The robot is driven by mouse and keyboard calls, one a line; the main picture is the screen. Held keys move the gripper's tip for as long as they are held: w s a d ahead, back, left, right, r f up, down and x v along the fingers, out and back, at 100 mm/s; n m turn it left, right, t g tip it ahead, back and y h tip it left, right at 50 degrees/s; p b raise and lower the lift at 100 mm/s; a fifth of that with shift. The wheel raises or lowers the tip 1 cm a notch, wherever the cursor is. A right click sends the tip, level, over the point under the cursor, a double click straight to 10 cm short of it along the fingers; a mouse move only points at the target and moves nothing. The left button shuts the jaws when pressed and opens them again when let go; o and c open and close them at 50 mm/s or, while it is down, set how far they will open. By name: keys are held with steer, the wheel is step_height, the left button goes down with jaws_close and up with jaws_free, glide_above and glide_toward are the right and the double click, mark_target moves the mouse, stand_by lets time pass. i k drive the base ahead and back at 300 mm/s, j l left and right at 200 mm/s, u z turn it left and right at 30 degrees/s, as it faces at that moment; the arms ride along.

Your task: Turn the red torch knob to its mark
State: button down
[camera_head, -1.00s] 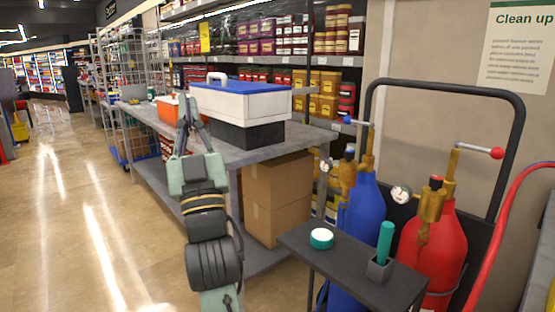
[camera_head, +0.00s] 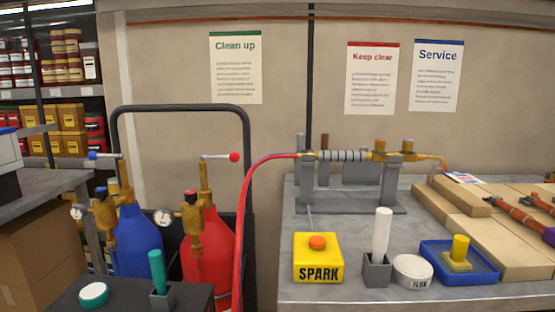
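The brass torch (camera_head: 378,156) lies level across a grey stand (camera_head: 350,208) on the right bench, with a ribbed grey grip and a bent tip to the right. A red hose (camera_head: 250,185) runs to its left end. A small dark reddish upright piece (camera_head: 325,142) shows at the left of the grip, and small orange-brown caps top the brass fittings at the right. I cannot tell which is the red torch knob, and its mark is too small to make out. My gripper is not in view now.
A red cylinder (camera_head: 207,245) and a blue cylinder (camera_head: 138,240) stand left of the bench. The bench carries a yellow SPARK box (camera_head: 318,262), a white stick in a grey holder (camera_head: 377,272), a FLUX tin (camera_head: 412,271) and a blue tray (camera_head: 482,275). Tan blocks (camera_head: 475,232) lie at right.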

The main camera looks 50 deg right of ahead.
mark_target(380, 145)
steer(key=z, duration=1.95)
